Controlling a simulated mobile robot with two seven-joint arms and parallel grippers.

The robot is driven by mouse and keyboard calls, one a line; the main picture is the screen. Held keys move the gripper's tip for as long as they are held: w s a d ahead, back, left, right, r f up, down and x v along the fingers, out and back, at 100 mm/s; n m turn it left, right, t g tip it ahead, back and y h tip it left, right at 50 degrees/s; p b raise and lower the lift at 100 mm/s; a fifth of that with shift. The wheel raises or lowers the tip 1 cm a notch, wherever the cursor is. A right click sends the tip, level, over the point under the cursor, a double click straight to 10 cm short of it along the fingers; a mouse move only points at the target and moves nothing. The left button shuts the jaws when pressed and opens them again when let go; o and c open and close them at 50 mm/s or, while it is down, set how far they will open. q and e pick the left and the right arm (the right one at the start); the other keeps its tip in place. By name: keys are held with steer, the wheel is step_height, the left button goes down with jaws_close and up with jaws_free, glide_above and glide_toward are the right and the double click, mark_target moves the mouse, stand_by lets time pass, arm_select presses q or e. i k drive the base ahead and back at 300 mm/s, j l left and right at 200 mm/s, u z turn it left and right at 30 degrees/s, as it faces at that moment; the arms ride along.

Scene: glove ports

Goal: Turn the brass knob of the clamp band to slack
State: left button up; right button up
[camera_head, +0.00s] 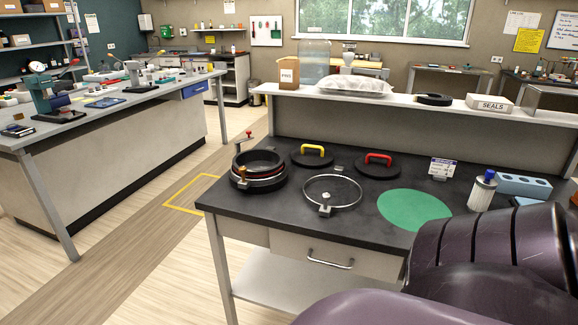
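A black round port (258,165) with stacked rings stands at the left of the dark bench top. A small brass-coloured knob (241,172) shows at its front left side, with a band around the port; how tight the band is cannot be told. A red-tipped lever (249,136) stands up at its back. A separate thin metal ring (333,177) with a clasp at its front (325,210) lies flat on the bench to the right. Neither gripper is in view.
Black lids with a yellow handle (313,149) and a red handle (378,159) lie behind the ring. A green disc (414,207), a white bottle (482,190) and a blue block (525,184) are to the right. My purple arm covers the lower right.

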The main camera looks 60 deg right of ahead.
mark_target(242, 170)
steer(key=z, duration=1.65)
